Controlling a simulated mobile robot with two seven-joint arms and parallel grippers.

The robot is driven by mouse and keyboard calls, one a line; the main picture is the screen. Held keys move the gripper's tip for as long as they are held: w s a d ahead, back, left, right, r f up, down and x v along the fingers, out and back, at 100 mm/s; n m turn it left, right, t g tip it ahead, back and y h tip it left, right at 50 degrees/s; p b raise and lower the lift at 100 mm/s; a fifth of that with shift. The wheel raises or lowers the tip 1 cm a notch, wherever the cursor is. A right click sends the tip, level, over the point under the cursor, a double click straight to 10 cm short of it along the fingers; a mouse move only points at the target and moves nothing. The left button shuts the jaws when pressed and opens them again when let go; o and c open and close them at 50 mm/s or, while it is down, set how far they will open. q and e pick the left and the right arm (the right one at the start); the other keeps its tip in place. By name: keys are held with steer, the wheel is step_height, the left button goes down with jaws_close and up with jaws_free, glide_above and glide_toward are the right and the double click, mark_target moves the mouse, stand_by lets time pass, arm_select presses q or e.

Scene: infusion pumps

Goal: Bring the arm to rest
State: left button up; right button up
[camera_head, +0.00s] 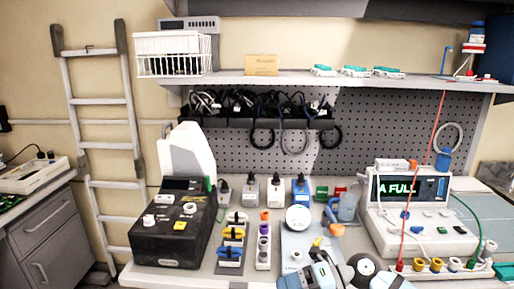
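Pale grey-blue and white parts, which look like my own arms, show at the bottom edge in front of the bench. The left part (312,274) has dark bands. The right part (388,281) is cut off by the frame edge. A dark round joint lies between them. I cannot make out fingertips on either one, nor whether anything is held. The infusion pump (415,217) on the right of the bench has a lit display reading "A FULL". A black device (172,226) stands on the left of the bench.
Bottles (274,190), small coloured parts in racks (232,243) and a round white gauge (298,218) crowd the middle bench. A red line hangs by the pump. The shelf (290,79) overhangs the pegboard (370,130). A ladder (98,110) leans at left.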

steer(key=s+d+f+m+t+h, duration=0.4)
steer(key=s+f+m, duration=0.3)
steer(key=m, duration=0.5)
steer(key=s+d+f+m+t+h, duration=0.4)
steer(key=s+f+m, duration=0.2)
steer(key=f+m, duration=0.45)
steer(key=s+d+f+m+t+h, duration=0.35)
steer(key=s+f+m, duration=0.3)
steer(key=m, duration=0.65)
arm_select(q)
step_height(320, 180, up, 11)
steer(key=s+p, duration=0.1)
steer(key=p, duration=1.2)
steer(key=shift+a, duration=0.35)
arm_select(e)
step_height(320, 180, up, 11)
steer(key=t, duration=0.1)
steer(key=shift+d+r, duration=0.15)
steer(key=shift+d, duration=0.3)
arm_select(q)
steer(key=shift+r, duration=0.2)
arm_select(e)
steer(key=shift+s, duration=0.1)
